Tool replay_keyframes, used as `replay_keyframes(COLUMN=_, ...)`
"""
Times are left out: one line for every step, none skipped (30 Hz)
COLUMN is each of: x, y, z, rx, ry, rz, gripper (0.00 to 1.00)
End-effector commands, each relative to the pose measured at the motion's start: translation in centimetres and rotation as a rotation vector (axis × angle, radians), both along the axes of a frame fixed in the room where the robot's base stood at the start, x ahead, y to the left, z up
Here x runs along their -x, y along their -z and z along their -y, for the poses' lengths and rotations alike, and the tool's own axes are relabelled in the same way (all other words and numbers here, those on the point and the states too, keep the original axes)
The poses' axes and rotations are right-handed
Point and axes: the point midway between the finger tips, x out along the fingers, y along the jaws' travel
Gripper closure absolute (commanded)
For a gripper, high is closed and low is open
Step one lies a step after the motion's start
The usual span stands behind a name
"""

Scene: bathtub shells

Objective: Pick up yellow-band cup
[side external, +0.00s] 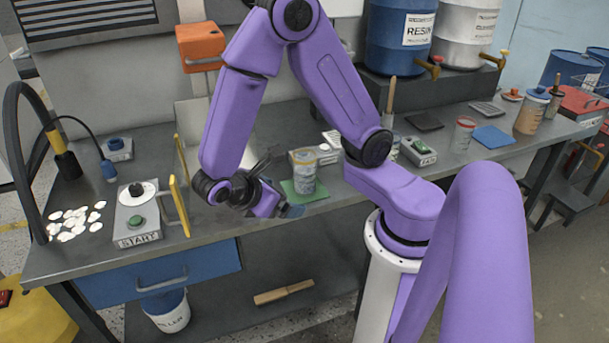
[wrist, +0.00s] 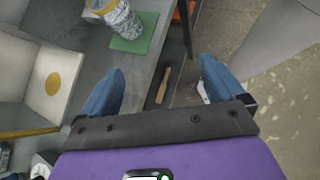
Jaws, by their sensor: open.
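A clear cup with a yellow band (side external: 303,172) stands upright on a green mat (side external: 292,189) near the front edge of the bench. In the wrist view the yellow-band cup (wrist: 121,18) is at the top, cut off by the frame edge, on the green mat (wrist: 148,21). My gripper (side external: 288,211) is low in front of the cup, near the bench edge. In the wrist view my gripper (wrist: 160,84) has its two blue fingers wide apart with nothing between them. The cup is beyond the fingertips, and I see no contact.
A control box (side external: 418,151), a red-banded cup (side external: 463,134) and a blue mat (side external: 492,137) are at right.

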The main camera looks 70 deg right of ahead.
Motion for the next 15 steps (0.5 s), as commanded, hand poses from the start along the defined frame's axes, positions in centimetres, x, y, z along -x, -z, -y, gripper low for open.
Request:
replay_keyframes(x=-0.6, y=0.7, z=0.3, rx=0.067, ry=-0.004, rz=-0.028, gripper=0.05)
replay_keyframes(x=-1.0, y=1.0, z=0.4, rx=0.102, ry=-0.011, rz=-0.042, gripper=0.05)
replay_keyframes(x=-1.4, y=1.4, z=0.7, rx=0.148, ry=-0.016, rz=-0.061, gripper=0.05)
replay_keyframes(x=-1.7, y=1.7, z=0.8, rx=0.183, ry=-0.020, rz=-0.075, gripper=0.05)
replay_keyframes(x=-2.0, y=2.0, z=1.0, rx=0.218, ry=-0.025, rz=-0.091, gripper=0.05)
replay_keyframes(x=-2.4, y=2.5, z=1.3, rx=0.263, ry=-0.032, rz=-0.110, gripper=0.05)
replay_keyframes(x=-2.7, y=2.8, z=1.4, rx=0.297, ry=-0.038, rz=-0.126, gripper=0.05)
replay_keyframes(x=-3.0, y=3.1, z=1.6, rx=0.330, ry=-0.043, rz=-0.141, gripper=0.05)
replay_keyframes(x=-3.3, y=3.6, z=1.9, rx=0.375, ry=-0.051, rz=-0.162, gripper=0.05)
replay_keyframes(x=-3.6, y=3.9, z=2.0, rx=0.407, ry=-0.058, rz=-0.178, gripper=0.05)
replay_keyframes(x=-3.8, y=4.2, z=2.2, rx=0.438, ry=-0.063, rz=-0.193, gripper=0.05)
replay_keyframes(x=-4.1, y=4.6, z=2.4, rx=0.478, ry=-0.073, rz=-0.214, gripper=0.05)
replay_keyframes(x=-4.3, y=4.9, z=2.6, rx=0.504, ry=-0.077, rz=-0.227, gripper=0.05)
replay_keyframes(x=-4.4, y=5.2, z=2.8, rx=0.531, ry=-0.085, rz=-0.241, gripper=0.05)
replay_keyframes(x=-4.6, y=5.5, z=3.0, rx=0.561, ry=-0.091, rz=-0.257, gripper=0.05)
